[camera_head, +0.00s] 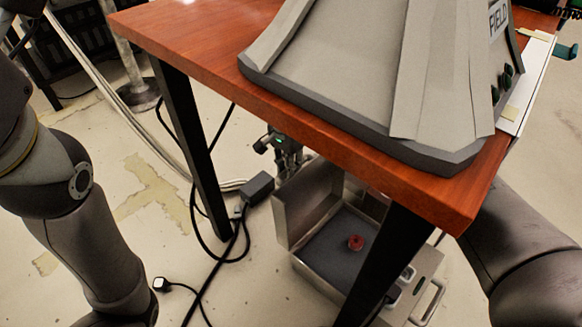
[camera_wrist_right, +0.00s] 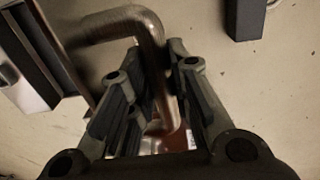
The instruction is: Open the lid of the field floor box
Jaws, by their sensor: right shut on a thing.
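The field floor box (camera_head: 320,265) is a metal case on the floor under the table. Its lid (camera_head: 305,205) stands raised, so the dark lined inside shows, with a small red round thing (camera_head: 356,242) in it. A table leg hides part of the box. My right gripper (camera_head: 287,165) is at the far side of the raised lid, under the table edge. In the right wrist view, its fingers (camera_wrist_right: 165,105) are closed around a bent brownish handle (camera_wrist_right: 125,25). My left gripper is outside the view.
The red-brown table (camera_head: 200,70) carries a large grey housing (camera_head: 340,60) marked FIELD and overhangs the box. Black table legs (camera_head: 190,150) stand close by. A black adapter (camera_head: 259,188) and cables lie on the floor left of the box.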

